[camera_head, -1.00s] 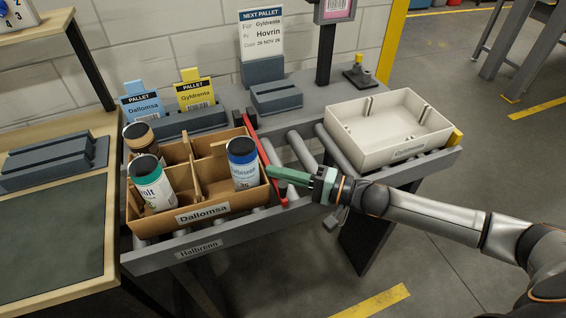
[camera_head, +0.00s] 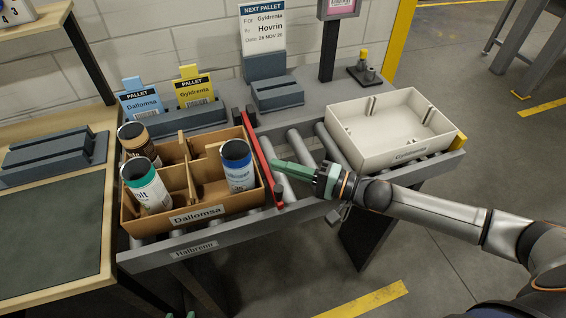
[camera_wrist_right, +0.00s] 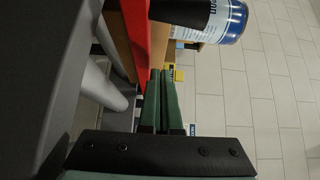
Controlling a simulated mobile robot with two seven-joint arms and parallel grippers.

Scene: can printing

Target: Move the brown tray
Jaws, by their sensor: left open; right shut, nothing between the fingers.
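The brown tray (camera_head: 152,222), labelled Dallomsa, sits on the rollers at the left of the conveyor. It is divided into compartments and holds a brown-labelled can (camera_head: 138,140), a green-labelled can (camera_head: 146,186) and a blue-labelled can (camera_head: 237,166). A red bar (camera_head: 262,165) stands along its right side. My right gripper (camera_head: 275,163) is shut and empty, just right of the bar; its green fingers (camera_wrist_right: 162,75) point along the bar in the right wrist view. My left gripper (camera_head: 180,315) barely shows its green tips at the bottom edge; it is open.
A white tray (camera_head: 390,153) stands on the rollers at the right. Bare rollers (camera_head: 300,147) lie between it and the red bar. Pallet cards (camera_head: 197,87) and a grey block (camera_head: 277,95) are behind. A wooden bench (camera_head: 95,270) borders the left.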

